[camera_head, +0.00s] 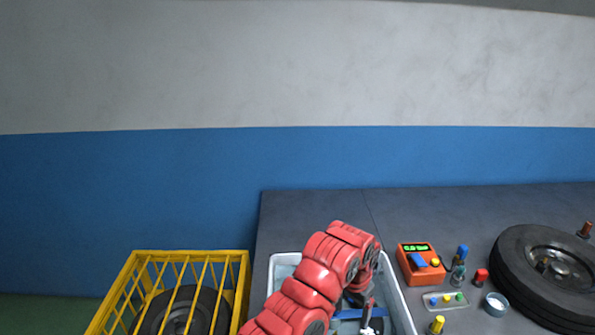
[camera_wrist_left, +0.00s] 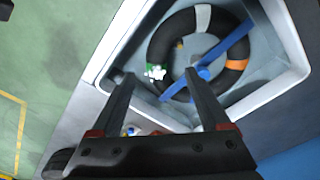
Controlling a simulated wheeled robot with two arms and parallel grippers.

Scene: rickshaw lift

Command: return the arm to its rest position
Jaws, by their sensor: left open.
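My left arm, red and segmented, reaches in from the bottom left in the head view. Its left gripper (camera_head: 367,318) points down over a pale tub (camera_head: 403,306) on the workbench. In the left wrist view the two dark fingers (camera_wrist_left: 160,74) are spread apart with nothing seen between their tips. Beyond them, in the tub (camera_wrist_left: 279,92), lies a black ring like an inner tube (camera_wrist_left: 166,42) with grey, orange and green bands. A blue bar (camera_wrist_left: 228,48) crosses the ring. White bubble-like spots show by the green band. My right gripper is not in view.
A yellow crate (camera_head: 190,255) holding a tire (camera_head: 182,312) stands left of the dark workbench (camera_head: 310,208). To the right are an orange device (camera_head: 421,263), small bottles, caps, a tin (camera_head: 496,304) and a large wheel (camera_head: 548,272). A blue-and-grey wall (camera_head: 130,190) rises behind.

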